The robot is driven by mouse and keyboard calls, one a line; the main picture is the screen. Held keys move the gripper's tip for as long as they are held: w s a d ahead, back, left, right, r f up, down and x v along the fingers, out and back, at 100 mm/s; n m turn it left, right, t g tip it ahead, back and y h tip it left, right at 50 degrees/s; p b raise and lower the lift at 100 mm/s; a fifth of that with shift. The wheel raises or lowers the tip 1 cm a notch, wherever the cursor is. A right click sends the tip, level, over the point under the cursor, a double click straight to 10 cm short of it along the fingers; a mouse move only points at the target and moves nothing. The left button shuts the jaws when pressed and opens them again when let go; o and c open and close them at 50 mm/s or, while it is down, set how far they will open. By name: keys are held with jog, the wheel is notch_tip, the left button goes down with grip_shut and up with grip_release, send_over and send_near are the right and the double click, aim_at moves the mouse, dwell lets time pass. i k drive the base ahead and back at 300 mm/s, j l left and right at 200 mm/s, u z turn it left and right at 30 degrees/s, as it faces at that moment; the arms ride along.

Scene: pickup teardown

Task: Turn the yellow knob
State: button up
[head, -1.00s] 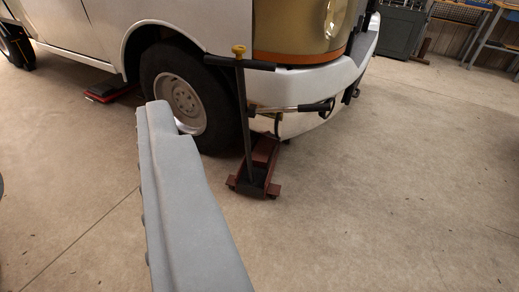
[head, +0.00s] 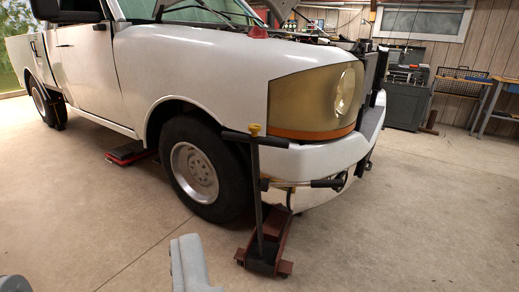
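The yellow knob (head: 254,130) sits on top of the upright black handle (head: 257,195) of a dark red floor jack (head: 266,250). The handle has a black crossbar just below the knob. The jack stands on the floor beside the truck's front wheel and bumper. A grey piece of my gripper (head: 190,265) shows at the bottom edge, left of the jack and well short of the knob. Only this one part of it is visible, so I cannot tell whether it is open or shut.
The white pickup (head: 215,65) fills the area behind the jack, its front wheel (head: 195,172) close to the handle. Another low red jack (head: 130,153) lies under the truck. A grey tool cabinet (head: 405,95) stands at the back right. The floor at front and right is clear.

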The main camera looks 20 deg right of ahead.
aim_at(254, 128)
jog(key=i+l, duration=0.1)
jog(key=i, duration=0.35)
jog(key=i+l, duration=0.1)
jog(key=i, duration=0.35)
jog(key=l+z, duration=0.05)
